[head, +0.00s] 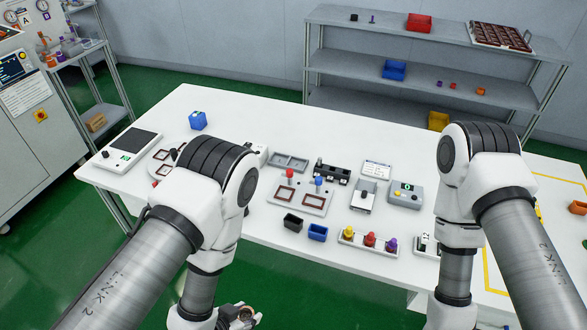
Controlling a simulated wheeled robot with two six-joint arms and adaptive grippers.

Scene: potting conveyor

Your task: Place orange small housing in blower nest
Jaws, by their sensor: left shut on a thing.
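My left gripper (241,316) is low at the bottom edge, in front of the white table (262,262). It is shut on a small orange part, mostly hidden by the fingers and the picture edge; it appears to be the orange small housing. My right gripper is out of view, below the picture. A light plate (301,211) with two dark red square frames and red and blue knobs stands mid-table. I cannot tell for sure which fixture is the blower nest.
An orange bin (578,208) is far right. A shelf (345,58) stands behind.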

